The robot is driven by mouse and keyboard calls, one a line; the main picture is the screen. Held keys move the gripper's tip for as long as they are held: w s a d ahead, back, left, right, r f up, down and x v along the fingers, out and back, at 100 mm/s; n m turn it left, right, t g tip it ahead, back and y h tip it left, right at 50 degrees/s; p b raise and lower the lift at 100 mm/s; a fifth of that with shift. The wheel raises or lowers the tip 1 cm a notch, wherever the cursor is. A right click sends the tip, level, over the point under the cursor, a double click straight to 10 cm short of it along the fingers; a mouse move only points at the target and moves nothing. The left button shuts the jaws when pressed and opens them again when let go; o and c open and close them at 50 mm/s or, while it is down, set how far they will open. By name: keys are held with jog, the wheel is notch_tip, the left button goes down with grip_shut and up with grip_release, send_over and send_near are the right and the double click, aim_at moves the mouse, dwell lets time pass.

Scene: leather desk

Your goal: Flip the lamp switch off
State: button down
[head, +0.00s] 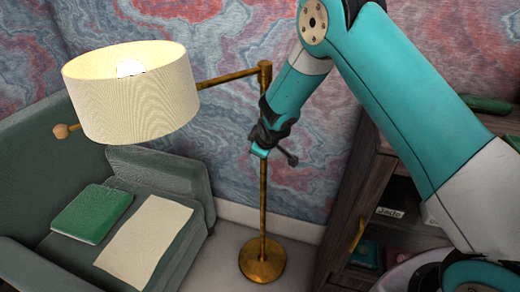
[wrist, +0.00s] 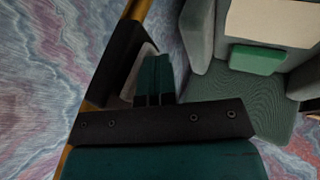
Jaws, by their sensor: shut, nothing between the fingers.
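The floor lamp has a cream shade (head: 130,105) with a bright, lit bulb (head: 130,68) inside. Its brass pole (head: 263,205) also shows in the wrist view (wrist: 140,8). In the wrist view a black housing with a pale insert (wrist: 140,72), which looks like the switch, sits against the pole. My gripper (wrist: 155,58) is shut and empty, its teal fingers just right of the pale insert; contact cannot be told. In the head view my gripper (head: 259,151) is at the pole, about halfway up. The switch is not clearly seen there.
A green armchair (head: 175,170) with a green cushion (head: 92,213) and a cream cloth (head: 145,238) stands left of the pole. The brass lamp base (head: 262,262) is on the floor. A dark wooden cabinet (head: 372,175) stands right. A patterned wall (head: 225,120) is behind.

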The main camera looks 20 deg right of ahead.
jog(key=shift+w, duration=0.1)
jog(key=shift+r+p, duration=0.6)
jog(key=shift+r, duration=0.25)
jog(key=shift+w, duration=0.1)
